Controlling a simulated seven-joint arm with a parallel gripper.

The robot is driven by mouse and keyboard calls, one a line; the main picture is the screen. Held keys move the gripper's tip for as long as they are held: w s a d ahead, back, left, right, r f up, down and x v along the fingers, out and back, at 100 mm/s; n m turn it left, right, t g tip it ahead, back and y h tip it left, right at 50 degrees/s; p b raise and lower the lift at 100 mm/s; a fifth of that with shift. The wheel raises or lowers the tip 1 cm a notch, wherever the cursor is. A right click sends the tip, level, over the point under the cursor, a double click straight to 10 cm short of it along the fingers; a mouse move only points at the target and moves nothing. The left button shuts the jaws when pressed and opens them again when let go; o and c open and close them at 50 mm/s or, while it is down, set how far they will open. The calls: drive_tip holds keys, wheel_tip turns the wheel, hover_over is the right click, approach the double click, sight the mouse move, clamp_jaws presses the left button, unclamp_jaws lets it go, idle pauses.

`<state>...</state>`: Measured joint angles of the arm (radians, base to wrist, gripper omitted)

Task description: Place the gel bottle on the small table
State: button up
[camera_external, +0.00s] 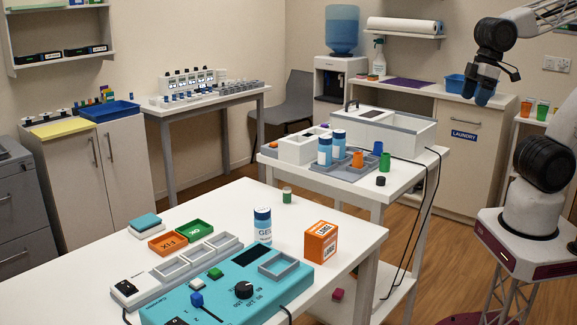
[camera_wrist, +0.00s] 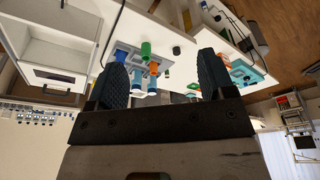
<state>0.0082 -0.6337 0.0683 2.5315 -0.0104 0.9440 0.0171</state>
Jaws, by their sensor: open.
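My gripper (camera_external: 485,92) is high at the upper right, far from the gel bottle. In the wrist view my gripper (camera_wrist: 161,62) has its two dark blue fingers wide apart with nothing held between them. I cannot make out the gel bottle surely in the wrist view.
The teal panel (camera_external: 225,296), orange box (camera_external: 321,242) and orange tray (camera_external: 167,243) share the front table. Two similar blue-and-white bottles (camera_external: 325,151), cups and a white machine (camera_external: 395,127) crowd the smaller table. Black cables hang at its right side.

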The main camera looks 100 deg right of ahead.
drive_tip(key=w+v, duration=0.1)
drive_tip(key=v, duration=0.4)
drive_tip(key=w+a+r+m+y, duration=0.1)
drive_tip(key=w+a+m+y, duration=0.25)
drive_tip(key=w, duration=0.35)
drive_tip(key=w+a+r+m+y, duration=0.2)
drive_tip(key=w+a, duration=0.2)
drive_tip(key=w, duration=0.2)
drive_tip(key=m+t+y, duration=0.9)
drive_tip(key=m, duration=1.2)
hover_over(257, 228)
drive_tip(key=v, duration=0.5)
wheel_tip(257, 228, down, 3)
drive_tip(key=shift+n+h, duration=0.25)
drive_tip(key=f, duration=3.3)
drive_tip(key=shift+s+d+f, duration=0.1)
drive_tip(key=shift+s+d, duration=0.05)
drive_tip(key=shift+s, duration=0.1)
drive_tip(key=shift+x, duration=2.5)
